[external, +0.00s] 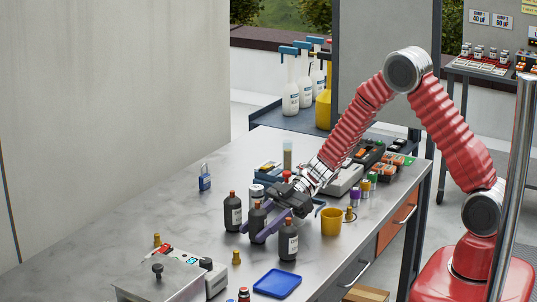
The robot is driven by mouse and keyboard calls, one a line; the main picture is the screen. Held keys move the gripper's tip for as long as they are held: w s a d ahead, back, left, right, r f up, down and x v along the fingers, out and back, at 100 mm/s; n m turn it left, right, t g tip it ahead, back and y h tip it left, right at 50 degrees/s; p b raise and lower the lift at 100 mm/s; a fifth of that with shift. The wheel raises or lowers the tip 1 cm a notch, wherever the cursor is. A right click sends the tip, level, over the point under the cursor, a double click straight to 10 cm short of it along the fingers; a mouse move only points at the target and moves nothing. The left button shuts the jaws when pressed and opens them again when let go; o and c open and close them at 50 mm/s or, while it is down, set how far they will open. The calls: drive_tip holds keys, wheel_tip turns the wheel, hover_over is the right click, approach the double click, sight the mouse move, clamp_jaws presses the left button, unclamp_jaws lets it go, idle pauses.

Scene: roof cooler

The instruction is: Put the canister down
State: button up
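Three dark grey canisters with brown caps and pale labels stand in a slanting row on the metal worktop: a left one (232,213), a middle one (256,218) and a right one (288,241). My gripper (257,233) reaches down from the upper right. Its two purple fingers lie along both sides of the middle canister and look closed on it. The near finger covers part of its lower body. The middle canister looks upright; I cannot tell whether its base touches the worktop. A blue tray (277,283) lies in front of the right canister.
A yellow cup (331,221) and small colored bottles stand right of my gripper. A grey box device (160,280) is at the front left, and a blue bottle (204,179) at the back left. The left worktop (130,232) is mostly clear.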

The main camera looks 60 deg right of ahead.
drive_tip(key=o, duration=0.3)
drive_tip(key=shift+r, duration=0.1)
drive_tip(key=v, duration=1.2)
idle(0.3)
